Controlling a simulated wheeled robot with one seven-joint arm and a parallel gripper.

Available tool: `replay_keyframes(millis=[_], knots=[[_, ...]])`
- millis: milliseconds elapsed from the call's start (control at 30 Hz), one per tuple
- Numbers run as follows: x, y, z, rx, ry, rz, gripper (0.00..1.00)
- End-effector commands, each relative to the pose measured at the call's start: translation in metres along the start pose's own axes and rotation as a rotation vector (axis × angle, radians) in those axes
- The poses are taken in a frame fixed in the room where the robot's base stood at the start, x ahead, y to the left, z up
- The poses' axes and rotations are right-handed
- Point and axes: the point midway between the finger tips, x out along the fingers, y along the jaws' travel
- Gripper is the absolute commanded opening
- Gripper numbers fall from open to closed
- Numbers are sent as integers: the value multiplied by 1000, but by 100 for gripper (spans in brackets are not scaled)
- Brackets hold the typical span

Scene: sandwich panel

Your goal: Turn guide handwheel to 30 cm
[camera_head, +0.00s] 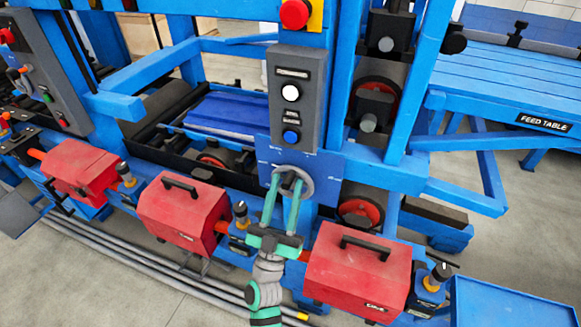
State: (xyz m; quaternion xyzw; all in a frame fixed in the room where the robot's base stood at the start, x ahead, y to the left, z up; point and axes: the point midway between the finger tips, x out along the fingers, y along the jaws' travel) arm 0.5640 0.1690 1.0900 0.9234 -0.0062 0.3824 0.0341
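The guide handwheel (308,188) is a small grey ring in front of a blue plate (267,152) with white marks, below a grey button box. My gripper (287,181) reaches up to it from below, with two teal fingers standing apart. The fingertips overlap the left and middle of the wheel in this view. I cannot tell whether they touch the rim. Part of the wheel is hidden behind the fingers. The position reading in centimetres is too small to read.
The grey button box (296,105) has a white and a blue button. Red motor housings stand left (182,213) and right (356,270) of my arm, close to it. A red emergency button (294,13) is above. The feed table (500,88) is at the right back.

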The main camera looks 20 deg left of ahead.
Motion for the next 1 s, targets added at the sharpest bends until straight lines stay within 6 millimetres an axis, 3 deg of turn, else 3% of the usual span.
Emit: replay_keyframes(millis=[100,300,733,900,1000], knots=[[22,0,-1,2,2,1,36],[45,0,0,2,0,0,36],[54,0,0,0,-1,-2,36],[54,0,0,0,-1,-1,0],[54,0,0,0,-1,-1,0]])
